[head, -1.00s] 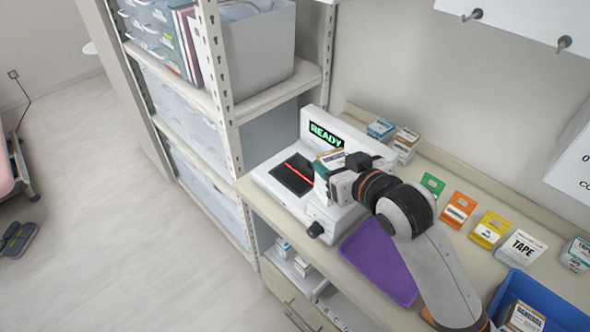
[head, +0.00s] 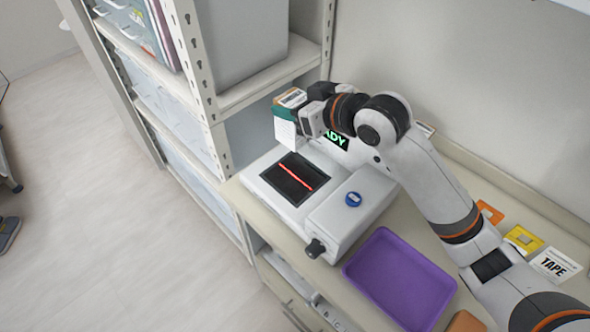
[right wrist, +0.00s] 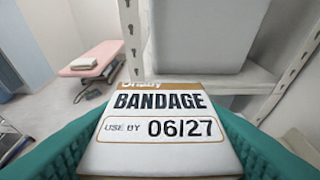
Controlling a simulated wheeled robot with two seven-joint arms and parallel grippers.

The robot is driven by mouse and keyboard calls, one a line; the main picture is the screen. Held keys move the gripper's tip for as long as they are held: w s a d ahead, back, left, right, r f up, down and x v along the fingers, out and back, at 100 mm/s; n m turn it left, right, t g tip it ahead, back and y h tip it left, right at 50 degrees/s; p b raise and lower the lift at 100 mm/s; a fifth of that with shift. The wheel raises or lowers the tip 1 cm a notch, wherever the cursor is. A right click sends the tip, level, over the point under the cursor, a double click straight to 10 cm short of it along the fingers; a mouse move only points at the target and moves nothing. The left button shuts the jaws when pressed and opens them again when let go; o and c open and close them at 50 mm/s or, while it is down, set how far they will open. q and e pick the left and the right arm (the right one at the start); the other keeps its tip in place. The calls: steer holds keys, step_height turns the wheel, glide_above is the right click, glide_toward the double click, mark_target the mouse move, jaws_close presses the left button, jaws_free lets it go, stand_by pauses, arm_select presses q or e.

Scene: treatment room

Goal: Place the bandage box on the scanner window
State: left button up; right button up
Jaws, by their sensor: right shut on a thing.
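The bandage box (right wrist: 160,132) shows its label, "BANDAGE, USE BY 06/27", in the right wrist view. In the head view the box (head: 287,132) is a small white carton with a tan top. My right gripper (head: 291,112) is shut on it, with teal fingers on either side, and holds it raised above the back of the scanner. The scanner (head: 268,180) is a white unit on the counter. Its dark scanner window (head: 290,184) with a red line is bare. Its green display is partly hidden by my right arm. My left gripper is not in view.
A purple tray (head: 400,280) lies on the counter right of the scanner. A shelf rack (head: 205,70) with grey bins stands close to the left of the box. Orange, yellow and white "TAPE" cards (head: 555,265) lie at the right.

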mark_target(295, 140)
step_height(295, 140, down, 4)
steer(key=b, duration=0.2)
steer(key=shift+w+b, duration=0.15)
steer(key=shift+b, duration=0.2)
step_height(295, 140, down, 4)
steer(key=shift+w+f+p, duration=0.1)
steer(key=shift+f+p, duration=0.1)
steer(key=shift+p, duration=0.15)
steer(key=shift+f, duration=0.75)
step_height(295, 140, down, 3)
steer(key=shift+f, duration=0.2)
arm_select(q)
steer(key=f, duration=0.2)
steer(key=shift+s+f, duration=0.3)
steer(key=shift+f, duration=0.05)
arm_select(e)
steer(key=shift+f, duration=0.1)
steer(key=shift+f, duration=0.15)
steer(key=o, duration=1)
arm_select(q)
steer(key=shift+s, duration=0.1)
